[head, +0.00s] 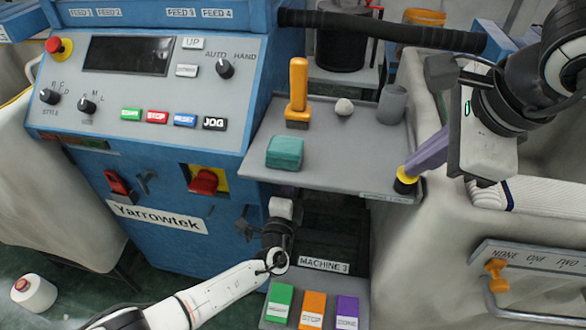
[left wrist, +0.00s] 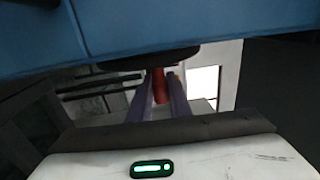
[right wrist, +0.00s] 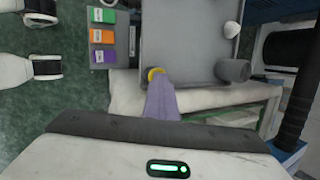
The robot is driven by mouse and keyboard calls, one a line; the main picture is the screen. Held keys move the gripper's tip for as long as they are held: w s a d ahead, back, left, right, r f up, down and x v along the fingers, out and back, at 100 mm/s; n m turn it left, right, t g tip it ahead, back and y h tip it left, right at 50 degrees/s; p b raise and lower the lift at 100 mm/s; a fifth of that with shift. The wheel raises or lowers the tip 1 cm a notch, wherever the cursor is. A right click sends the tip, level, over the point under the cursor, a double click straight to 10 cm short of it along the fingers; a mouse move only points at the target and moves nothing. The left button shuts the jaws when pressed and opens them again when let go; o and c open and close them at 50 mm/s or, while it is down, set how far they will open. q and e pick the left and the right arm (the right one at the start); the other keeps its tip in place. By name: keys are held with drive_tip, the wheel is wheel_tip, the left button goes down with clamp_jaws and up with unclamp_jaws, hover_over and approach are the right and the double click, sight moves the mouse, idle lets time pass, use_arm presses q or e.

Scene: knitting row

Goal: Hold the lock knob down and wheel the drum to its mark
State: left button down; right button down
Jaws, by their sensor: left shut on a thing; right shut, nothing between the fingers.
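A yellow-and-black knob (head: 405,181) sits at the front right corner of the grey shelf (head: 345,165). My right gripper (head: 408,172) is shut and empty, its purple fingertips on or just above this knob. In the right wrist view the knob's yellow ring (right wrist: 154,73) shows at the fingertips. My left gripper (left wrist: 161,78) is shut on a red handle (left wrist: 159,88) below a dark round part (left wrist: 140,61), which may be the drum's wheel. In the head view the left fingers are hidden. I cannot make out the drum or its mark.
The blue machine (head: 160,225) fills the left. Green, orange and purple buttons lie below.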

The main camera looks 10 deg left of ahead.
use_arm(q)
drive_tip(key=shift+a+f, duration=0.1)
drive_tip(key=shift+f, duration=0.4)
use_arm(e)
drive_tip(key=shift+s+f, duration=0.1)
drive_tip(key=shift+f, duration=0.15)
use_arm(q)
drive_tip(key=shift+f, duration=0.1)
drive_tip(key=c, duration=1.6)
unclamp_jaws()
drive_tip(key=shift+c, duration=0.2)
drive_tip(key=shift+s, duration=0.1)
drive_tip(key=s, duration=1.2)
drive_tip(key=shift+f, duration=0.4)
drive_tip(key=s, duration=0.7)
drive_tip(key=shift+s+f, duration=0.25)
drive_tip(key=shift+f, duration=0.1)
drive_tip(key=shift+r, duration=0.15)
